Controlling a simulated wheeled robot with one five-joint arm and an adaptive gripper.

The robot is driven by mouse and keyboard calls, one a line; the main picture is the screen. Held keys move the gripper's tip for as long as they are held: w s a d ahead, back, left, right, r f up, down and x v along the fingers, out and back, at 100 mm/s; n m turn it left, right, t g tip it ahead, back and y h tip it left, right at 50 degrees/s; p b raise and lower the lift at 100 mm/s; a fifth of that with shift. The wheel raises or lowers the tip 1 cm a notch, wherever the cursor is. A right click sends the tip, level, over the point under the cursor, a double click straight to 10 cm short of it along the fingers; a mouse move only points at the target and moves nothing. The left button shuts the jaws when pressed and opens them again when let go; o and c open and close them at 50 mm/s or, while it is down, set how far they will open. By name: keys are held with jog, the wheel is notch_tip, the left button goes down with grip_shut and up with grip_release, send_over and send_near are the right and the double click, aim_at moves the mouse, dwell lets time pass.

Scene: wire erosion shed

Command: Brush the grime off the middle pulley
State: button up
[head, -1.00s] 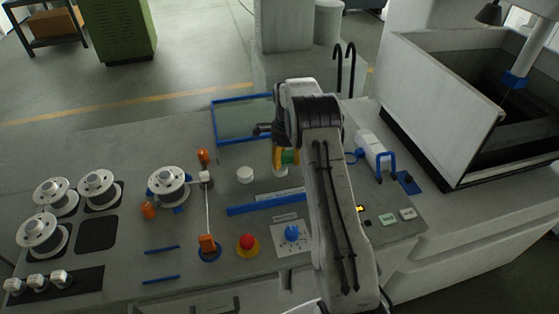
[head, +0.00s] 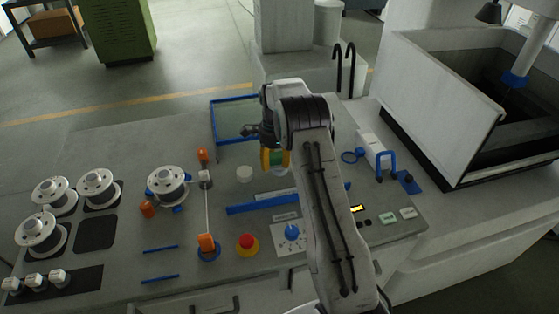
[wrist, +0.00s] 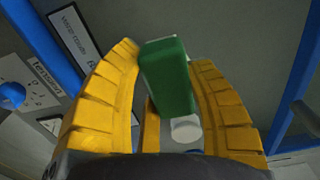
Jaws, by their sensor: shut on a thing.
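My gripper (head: 275,160) is above the middle of the grey bench top, right of the white knob. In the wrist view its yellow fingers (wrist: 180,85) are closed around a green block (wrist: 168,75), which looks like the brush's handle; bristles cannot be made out. A small white roller (head: 205,177), possibly the middle pulley, is left of my gripper, between an upper orange part (head: 203,155) and a lower orange part (head: 207,243). A thin wire runs down from it. Grime is too small to tell. My gripper is well apart from these parts.
White spools (head: 168,186) stand at left. A white knob (head: 244,174) lies between my gripper and the roller. A blue bar (head: 250,207), a red button (head: 247,243) and a blue dial (head: 292,232) are nearer. A blue-framed tray (head: 228,122) is behind; an open tank stands right.

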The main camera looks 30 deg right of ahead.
jog(key=shift+s+a, duration=0.1)
dwell(0.3)
jog(key=shift+r+p, duration=2.1)
jog(key=shift+r, duration=0.8)
jog(key=shift+r, duration=1.55)
jog(key=shift+f, duration=0.25)
jog(key=shift+f+b, duration=2.4)
jog(key=shift+f, duration=0.8)
jog(key=shift+f+b, duration=0.6)
jog(key=shift+f, duration=0.4)
